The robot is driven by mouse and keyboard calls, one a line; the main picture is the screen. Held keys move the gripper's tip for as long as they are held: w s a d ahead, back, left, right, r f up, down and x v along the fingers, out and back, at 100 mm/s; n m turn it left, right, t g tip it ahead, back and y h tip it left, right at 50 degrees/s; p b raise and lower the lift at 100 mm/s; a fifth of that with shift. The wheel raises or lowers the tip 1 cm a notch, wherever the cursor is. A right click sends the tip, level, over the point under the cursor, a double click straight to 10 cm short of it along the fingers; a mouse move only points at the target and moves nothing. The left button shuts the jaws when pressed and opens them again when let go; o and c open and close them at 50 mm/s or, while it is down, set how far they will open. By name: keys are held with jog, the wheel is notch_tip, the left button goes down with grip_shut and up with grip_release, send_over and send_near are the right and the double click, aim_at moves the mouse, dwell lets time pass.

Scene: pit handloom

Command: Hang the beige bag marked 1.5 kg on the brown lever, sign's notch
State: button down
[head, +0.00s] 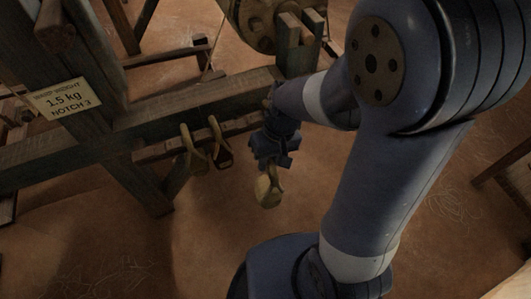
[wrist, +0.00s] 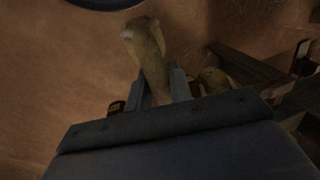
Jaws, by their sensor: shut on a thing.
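My gripper (head: 271,163) is shut on a beige bag (head: 268,188), which hangs below the fingers, clear of the floor. In the wrist view the bag (wrist: 149,52) stands between the two fingers (wrist: 161,88); no marking on it is readable. The brown lever (head: 160,151) runs along the dark loom beam, left of my gripper. My arm hides its right end, and its notches are too small to tell. The sign (head: 65,98) on the wooden post reads "WARP WEIGHT 1.5 kg NOTCH 3".
The loom post (head: 75,50) and long beam (head: 140,122) stand close behind. A round wooden part (head: 256,22) is at the top. The floor below is open.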

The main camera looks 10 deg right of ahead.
jog(key=s+d+r+p, duration=0.1)
jog(key=s+d, duration=0.1)
jog(key=s, duration=0.7)
jog(key=shift+s+d, duration=0.15)
jog(key=shift+d, duration=0.2)
dwell(0.3)
jog(key=shift+r+p, duration=0.1)
jog(key=shift+p, duration=0.2)
dwell(0.5)
